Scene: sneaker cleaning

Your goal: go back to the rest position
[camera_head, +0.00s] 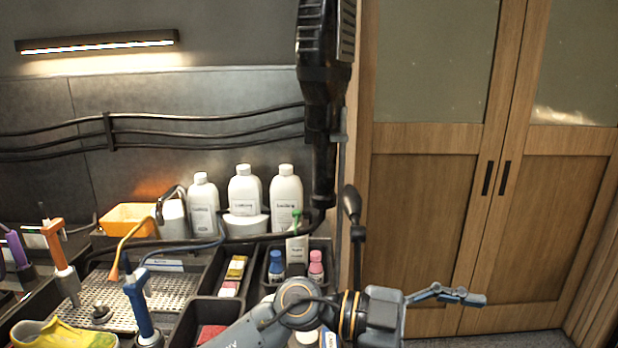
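An arm comes in from the bottom, left of centre, and reaches right; I take it as my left arm. Its gripper (460,295) points right, in front of the wooden cabinet doors and clear of the bench. Its fingers are seen edge-on, so the gap between them is hidden. No object shows at the fingertips. My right gripper is not in view. A yellow sneaker (62,333) sits at the bottom left, cut off by the frame edge.
A metal grate (180,290) lies on the bench near a blue-handled tool (140,305) and an orange-handled tool (57,245). White bottles (245,190) and an orange bin (130,218) stand behind. A black caddy (262,285) holds small bottles. The cabinet (425,220) stands at right.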

